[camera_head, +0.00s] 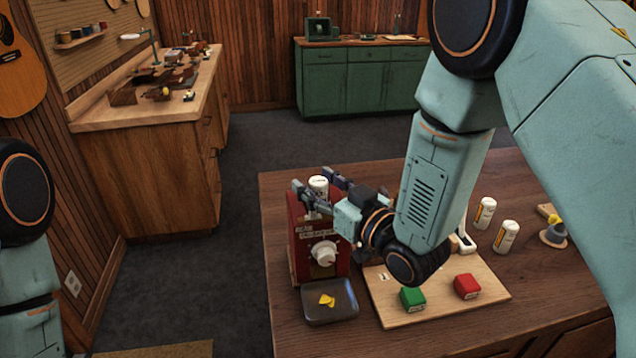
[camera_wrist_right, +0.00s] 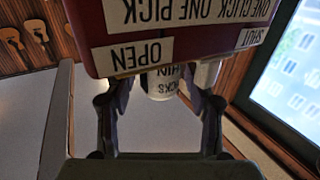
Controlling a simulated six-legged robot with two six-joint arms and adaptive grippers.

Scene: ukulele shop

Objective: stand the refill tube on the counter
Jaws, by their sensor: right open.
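A white tube (camera_head: 319,186) with dark lettering stands upright at the top of the red pick dispenser (camera_head: 303,246). My right gripper (camera_head: 311,180) is open, with its fingers to either side of this tube. In the right wrist view, the tube (camera_wrist_right: 162,84) shows between the two spread fingers (camera_wrist_right: 160,104), with a gap on each side. Its lower part is hidden in the head view. Two more white tubes, one farther back (camera_head: 485,213) and one nearer (camera_head: 506,237), stand upright on the wooden counter (camera_head: 420,345). My left gripper is out of view.
A dark tray (camera_head: 345,308) with yellow picks sits before the dispenser. A pale board (camera_head: 440,310) carries a green block (camera_head: 412,298) and a red block (camera_head: 467,286). The counter's front strip is clear.

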